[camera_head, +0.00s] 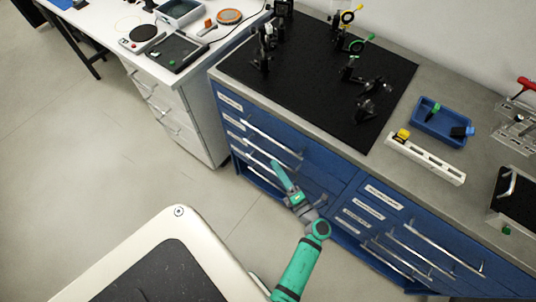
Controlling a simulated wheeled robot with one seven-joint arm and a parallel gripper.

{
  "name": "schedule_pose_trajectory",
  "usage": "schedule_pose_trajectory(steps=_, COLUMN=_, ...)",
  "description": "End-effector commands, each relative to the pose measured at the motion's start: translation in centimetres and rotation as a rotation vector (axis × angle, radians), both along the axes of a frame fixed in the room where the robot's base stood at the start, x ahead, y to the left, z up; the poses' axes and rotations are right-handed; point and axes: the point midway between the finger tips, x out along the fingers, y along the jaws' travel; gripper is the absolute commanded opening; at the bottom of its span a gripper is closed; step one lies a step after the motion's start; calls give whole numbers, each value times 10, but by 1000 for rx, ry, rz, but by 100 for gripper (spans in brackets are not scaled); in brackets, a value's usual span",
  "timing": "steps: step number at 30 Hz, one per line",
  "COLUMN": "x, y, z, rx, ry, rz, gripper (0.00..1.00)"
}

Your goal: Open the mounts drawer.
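The blue drawer cabinet (345,182) stands under the grey bench top. Its left column has several drawers with white labels and long silver handles, the top handle (270,137) showing most clearly. The label text is too small to read, so I cannot tell which drawer is the mounts drawer. My gripper (283,178) is in front of the left column's lower drawers and hides part of their fronts and handles. I cannot make out its fingertips, whether it touches a handle, or whether it is open or shut.
The cabinet's right column has more handled drawers (388,215). A black breadboard (330,75) with optical mounts, a blue tray (442,123) and a white holder (425,158) sit on top. A white desk (180,110) stands left. The floor (95,150) at left is clear.

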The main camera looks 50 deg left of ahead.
Motion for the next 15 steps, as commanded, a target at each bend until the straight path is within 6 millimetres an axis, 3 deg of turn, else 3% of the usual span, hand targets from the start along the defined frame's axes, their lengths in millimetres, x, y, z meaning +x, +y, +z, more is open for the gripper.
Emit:
schedule_pose_trajectory(steps=6, x=7, y=39, z=3, rx=1, ry=1, rz=2, gripper=28)
schedule_pose_trajectory(steps=15, x=11, y=68, z=5, rx=1, ry=0, rz=6, gripper=28)
